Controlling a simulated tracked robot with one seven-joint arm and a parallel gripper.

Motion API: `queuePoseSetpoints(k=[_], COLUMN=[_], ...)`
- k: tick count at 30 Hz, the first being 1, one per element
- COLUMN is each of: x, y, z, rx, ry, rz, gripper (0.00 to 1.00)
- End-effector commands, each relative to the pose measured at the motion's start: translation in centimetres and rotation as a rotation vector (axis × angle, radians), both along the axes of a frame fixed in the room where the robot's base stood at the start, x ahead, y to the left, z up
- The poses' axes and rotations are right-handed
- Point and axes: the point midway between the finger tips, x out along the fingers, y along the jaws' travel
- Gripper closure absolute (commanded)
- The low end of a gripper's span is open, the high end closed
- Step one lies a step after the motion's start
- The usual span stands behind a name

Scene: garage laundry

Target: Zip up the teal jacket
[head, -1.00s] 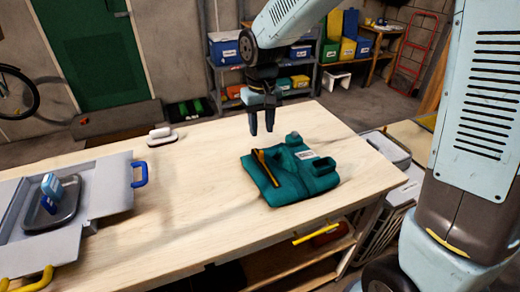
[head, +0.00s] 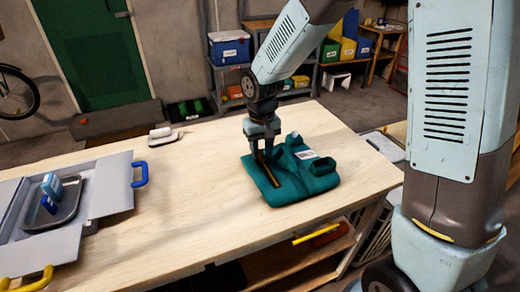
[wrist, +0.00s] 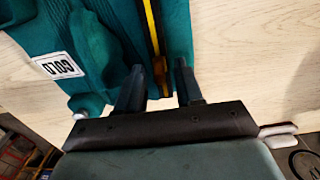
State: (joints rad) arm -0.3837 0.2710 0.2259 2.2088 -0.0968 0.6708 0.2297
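The teal jacket (head: 300,182) lies folded on the wooden workbench, with a white printed label (head: 307,155) on it. A dark and yellow zipper strip (head: 269,174) runs along its left part; the wrist view shows the strip (wrist: 152,25) with a small orange-brown pull (wrist: 160,65). My gripper (head: 261,157) is at the far end of the strip, pointing down. In the wrist view my gripper (wrist: 157,72) has its fingers apart, one on each side of the strip near the pull. I see a gap between fingers and pull; whether the fingertips touch the cloth I cannot tell.
A small white-topped object (head: 162,136) stands at the back edge. The bench (head: 190,200) between case and jacket is clear.

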Motion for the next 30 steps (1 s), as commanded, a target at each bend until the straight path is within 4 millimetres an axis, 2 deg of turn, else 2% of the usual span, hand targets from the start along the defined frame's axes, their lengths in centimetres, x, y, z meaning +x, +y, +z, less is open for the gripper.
queuePoseSetpoints(k=[1,11,30], x=[0.0,0.02,0.01], y=[-0.01,-0.01,0.0], z=[0.01,0.02,0.03], rx=[0.0,0.0,0.0], ry=[0.0,0.0,0.0], rz=[0.0,0.0,0.0], gripper=[0.69,1.0,1.0])
